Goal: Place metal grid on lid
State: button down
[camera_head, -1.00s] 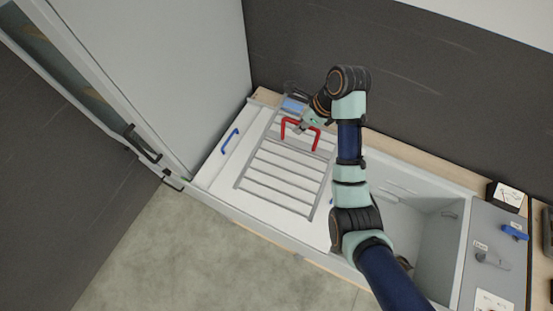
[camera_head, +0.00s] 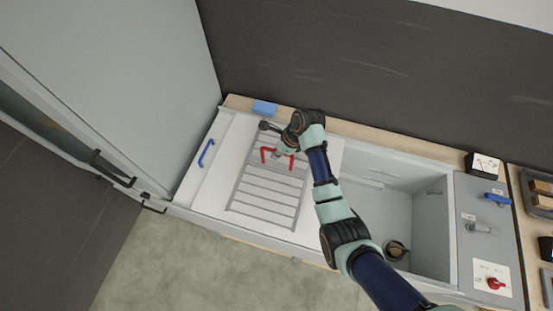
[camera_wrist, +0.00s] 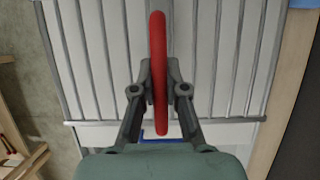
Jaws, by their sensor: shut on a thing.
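The metal grid (camera_head: 237,185), a grey frame with several parallel bars and a red handle (camera_head: 263,155), is over the white lid (camera_head: 206,190). The lid has a blue handle (camera_head: 206,152) at its left. My gripper (camera_head: 282,151) is at the grid's back part, shut on the red handle. In the wrist view the handle (camera_wrist: 158,50) passes between both fingers (camera_wrist: 159,90). The grid looks about flat and lies within the lid's outline, but I cannot tell whether it touches the lid.
An open basin (camera_head: 425,215) with a drain is right of the lid. A blue block (camera_head: 264,108) lies on the wooden back ledge. A tall grey cabinet (camera_head: 110,70) stands at the left. A control panel (camera_head: 468,255) with valves is at the far right.

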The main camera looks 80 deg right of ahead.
send_over(277, 166)
jog(key=shift+f, duration=2.55)
jog(key=shift+f+b, duration=0.1)
jog(key=shift+b, duration=0.2)
jog(key=c, duration=1.2)
grip_release()
jog(key=shift+a, duration=0.1)
jog(key=p+v, duration=0.1)
jog(key=v, duration=1.1)
